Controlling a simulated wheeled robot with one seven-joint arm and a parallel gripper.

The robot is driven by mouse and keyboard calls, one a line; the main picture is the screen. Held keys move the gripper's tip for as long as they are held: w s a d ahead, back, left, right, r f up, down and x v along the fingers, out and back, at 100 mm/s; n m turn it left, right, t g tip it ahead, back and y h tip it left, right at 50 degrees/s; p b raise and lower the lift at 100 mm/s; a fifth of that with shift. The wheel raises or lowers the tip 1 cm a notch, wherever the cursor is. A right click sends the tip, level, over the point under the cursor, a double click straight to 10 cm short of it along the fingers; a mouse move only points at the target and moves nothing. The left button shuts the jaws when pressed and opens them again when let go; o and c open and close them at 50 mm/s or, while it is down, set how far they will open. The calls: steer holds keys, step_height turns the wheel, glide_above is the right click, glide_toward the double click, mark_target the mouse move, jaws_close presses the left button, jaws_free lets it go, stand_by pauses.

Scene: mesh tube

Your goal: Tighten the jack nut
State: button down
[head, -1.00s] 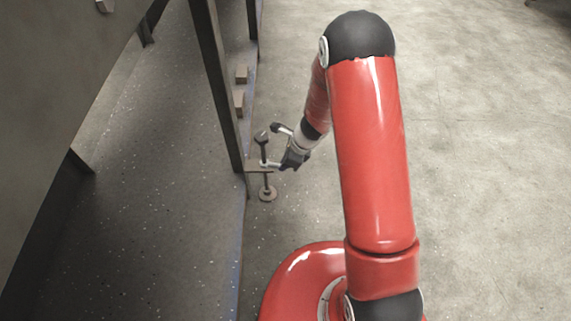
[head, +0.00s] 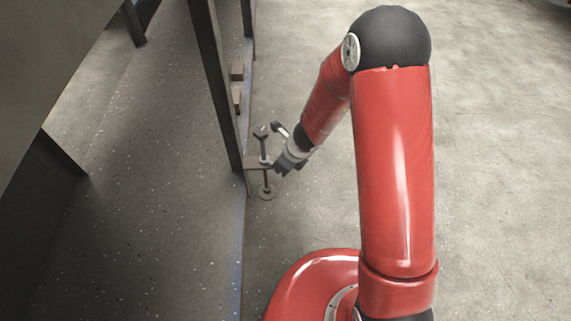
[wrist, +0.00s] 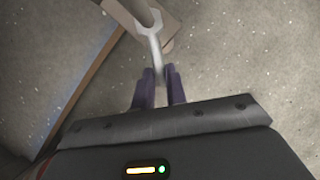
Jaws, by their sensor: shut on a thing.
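In the wrist view my gripper's dark fingers (wrist: 159,82) are shut on the handle of a grey metal wrench (wrist: 155,48). The wrench's forked head points away from me, at the jack's rod (wrist: 136,10). The jack nut is too small and partly hidden, so I cannot tell whether the fork is fully around it.
The dark post (head: 217,90) rises close to the left of the jack. Small brown blocks (head: 237,70) sit behind it. A bracket plate (wrist: 172,27) lies beside the wrench head. Open concrete floor (head: 490,150) is free on the right.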

steer(key=c, duration=1.4)
jaws_free()
steer(key=shift+r, duration=0.1)
steer(key=p+v, duration=0.4)
steer(key=v, duration=0.3)
steer(key=shift+d+r, duration=0.15)
steer(key=shift+r, duration=0.15)
steer(key=shift+s, duration=0.1)
steer(key=s+d+r+n+t+p, duration=0.1)
steer(key=s+d+r+n+p, duration=0.1)
steer(key=r+n, duration=0.65)
steer(key=s+d+r+n+t+p, duration=0.1)
steer(key=s+d+r+n+p, duration=0.15)
steer(key=r, duration=1.15)
steer(key=s+d+r+n+t+h+p, duration=0.1)
steer(key=s+d+r+n+h+p, duration=0.2)
steer(key=s+d+r+n, duration=0.9)
step_height(320, 180, up, 2)
steer(key=shift+s+d+r+n+h, duration=0.2)
steer(key=shift+s+n+h, duration=0.25)
steer(key=shift+s, duration=0.8)
